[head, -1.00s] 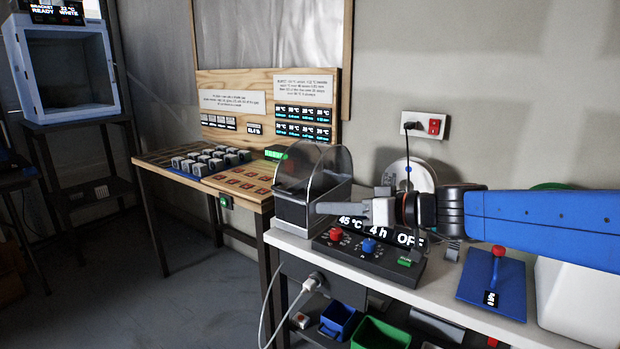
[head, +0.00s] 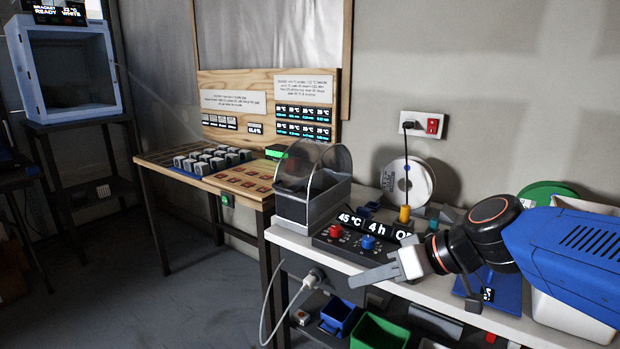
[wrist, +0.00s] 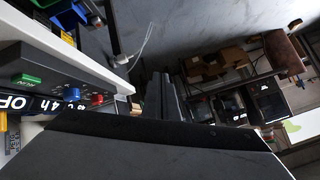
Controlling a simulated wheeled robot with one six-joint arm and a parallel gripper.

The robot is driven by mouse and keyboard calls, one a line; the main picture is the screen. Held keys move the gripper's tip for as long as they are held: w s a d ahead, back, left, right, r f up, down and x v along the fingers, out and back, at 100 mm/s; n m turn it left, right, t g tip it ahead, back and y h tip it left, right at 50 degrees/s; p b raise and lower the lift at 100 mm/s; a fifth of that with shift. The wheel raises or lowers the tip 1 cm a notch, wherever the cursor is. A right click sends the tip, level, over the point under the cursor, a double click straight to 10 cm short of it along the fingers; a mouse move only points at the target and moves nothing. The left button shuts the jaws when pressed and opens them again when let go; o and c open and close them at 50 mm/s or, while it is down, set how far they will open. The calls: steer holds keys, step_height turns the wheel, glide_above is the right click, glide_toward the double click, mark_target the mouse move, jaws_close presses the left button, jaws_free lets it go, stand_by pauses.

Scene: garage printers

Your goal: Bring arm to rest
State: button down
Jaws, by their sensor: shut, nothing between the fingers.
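My gripper (head: 372,277) is shut with nothing in it. In the head view it points left, over the front edge of the white bench (head: 470,318), in front of the black control box. In the wrist view its fingers (wrist: 165,98) show close together in the middle, above the dark gripper body. My blue arm reaches in from the right of the head view and hides part of the bench top.
The control box (head: 352,240) has red and blue knobs and a display. A clear-lidded box (head: 308,200) stands behind it at left. A white spool (head: 408,183) leans near the wall. Green (head: 380,333) and blue (head: 340,315) bins sit below the bench. Floor at left is open.

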steer(key=s+d+f+m+h, duration=0.3)
steer(key=s+d+f+h, duration=0.1)
steer(key=d, duration=0.5)
steer(key=s+d+f+m+h, duration=0.3)
steer(key=s+d+f+h, duration=0.1)
steer(key=s+d, duration=0.3)
steer(key=shift+s+d+f+h, duration=0.15)
steer(key=shift+d+f+h, duration=0.4)
steer(key=shift+d, duration=0.7)
